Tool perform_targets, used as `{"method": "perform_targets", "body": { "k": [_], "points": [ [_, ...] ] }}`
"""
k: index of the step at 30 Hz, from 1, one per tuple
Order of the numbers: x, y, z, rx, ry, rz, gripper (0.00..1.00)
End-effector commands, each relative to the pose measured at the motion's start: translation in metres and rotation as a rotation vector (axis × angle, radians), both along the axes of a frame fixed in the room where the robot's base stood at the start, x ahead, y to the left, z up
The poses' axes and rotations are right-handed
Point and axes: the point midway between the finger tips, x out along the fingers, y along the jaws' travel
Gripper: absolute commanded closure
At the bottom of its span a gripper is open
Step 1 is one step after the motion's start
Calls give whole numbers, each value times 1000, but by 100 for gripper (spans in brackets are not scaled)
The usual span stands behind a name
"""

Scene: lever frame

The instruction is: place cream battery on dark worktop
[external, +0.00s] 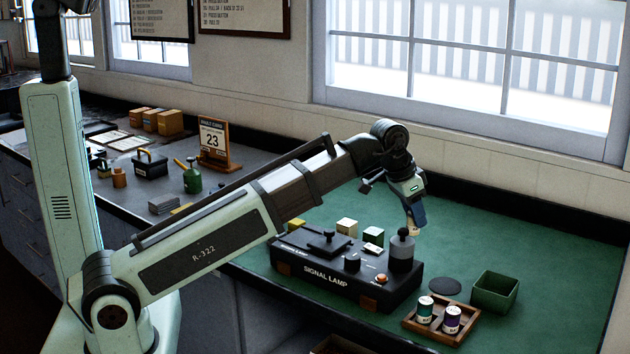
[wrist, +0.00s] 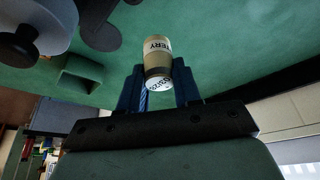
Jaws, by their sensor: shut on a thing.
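My gripper (external: 415,212) is above the green work surface, over the right end of the signal lamp box. In the wrist view its two dark fingers (wrist: 160,88) are closed on the cream battery (wrist: 157,54), one on each side. The battery has a cream body with dark lettering and a white printed end. In the external view only a small pale end of the battery (external: 412,229) shows below the fingers, close to the grey knobbed cylinder; I cannot tell whether they touch. The dark grey worktop (external: 125,205) lies to the left, behind my arm.
The black signal lamp box (external: 345,283) carries a grey knobbed cylinder (external: 401,255). Right of it are a dark disc (external: 444,287), an open green box (external: 494,293) and a wooden tray (external: 412,325) with two batteries.

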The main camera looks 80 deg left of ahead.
Motion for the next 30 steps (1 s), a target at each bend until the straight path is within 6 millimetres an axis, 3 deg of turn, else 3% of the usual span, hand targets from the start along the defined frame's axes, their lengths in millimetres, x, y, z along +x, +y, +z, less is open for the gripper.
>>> {"method": "perform_targets", "body": {
  "k": [3,21,30],
  "points": [
    [2,-40,-1,0,-1,-70,100],
    [-13,-207,-5,0,-6,-382,100],
    [-24,-250,-6,1,-7,-470,100]
  ]
}}
